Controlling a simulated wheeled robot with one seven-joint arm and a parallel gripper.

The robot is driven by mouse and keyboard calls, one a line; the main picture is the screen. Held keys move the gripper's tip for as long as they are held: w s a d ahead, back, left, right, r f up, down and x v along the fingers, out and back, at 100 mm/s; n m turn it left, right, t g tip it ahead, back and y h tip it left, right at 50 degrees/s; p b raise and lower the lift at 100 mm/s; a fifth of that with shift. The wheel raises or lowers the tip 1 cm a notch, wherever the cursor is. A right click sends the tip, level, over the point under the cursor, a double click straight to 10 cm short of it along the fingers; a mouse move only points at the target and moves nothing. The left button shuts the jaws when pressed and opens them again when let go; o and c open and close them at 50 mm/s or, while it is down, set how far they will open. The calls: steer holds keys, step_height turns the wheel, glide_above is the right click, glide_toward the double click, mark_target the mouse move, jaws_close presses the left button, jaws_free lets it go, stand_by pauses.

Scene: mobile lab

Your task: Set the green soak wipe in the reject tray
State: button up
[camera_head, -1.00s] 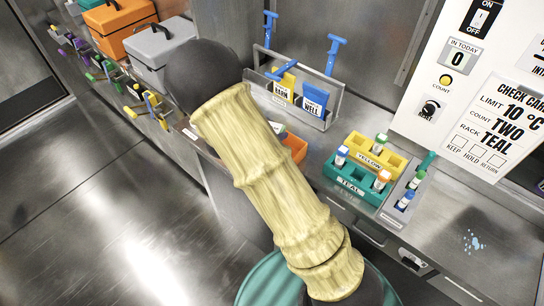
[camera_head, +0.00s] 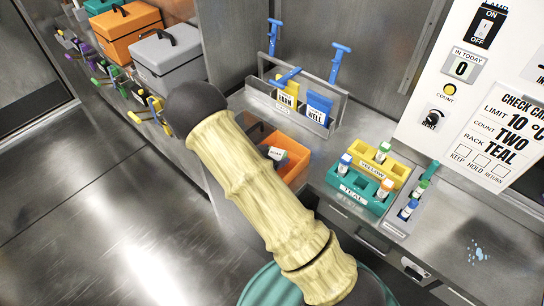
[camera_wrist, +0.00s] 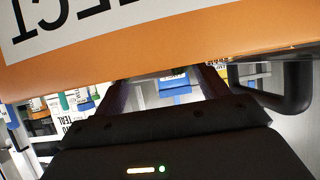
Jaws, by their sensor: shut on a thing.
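The orange reject tray (camera_head: 299,164) stands on the steel counter, left of the coloured racks. Its lettered outer wall also fills the top of the wrist view (camera_wrist: 180,45), close up and upside down. A small piece with a pale label (camera_head: 277,153) and a dark green edge shows inside the tray; I take it to be the soak wipe. My gripper (camera_wrist: 163,88) reaches past the tray's rim, with its fingertips hidden behind the wall. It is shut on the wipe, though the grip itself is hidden. In the head view my arm covers part of the tray.
A teal rack (camera_head: 348,188) and a yellow rack (camera_head: 363,148) with capped vials stand right of the tray. A steel holder (camera_head: 318,127) with blue-handled tools stands behind it. A grey box (camera_head: 166,59) and an orange box (camera_head: 126,33) are at the upper left.

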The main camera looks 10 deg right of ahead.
steer(key=shift+f, duration=0.45)
steer(key=shift+s, duration=0.1)
steer(key=shift+f, duration=0.1)
steer(key=shift+f, duration=0.3)
steer(key=shift+f+b, duration=0.25)
steer(key=shift+b, duration=0.1)
steer(key=o, duration=1)
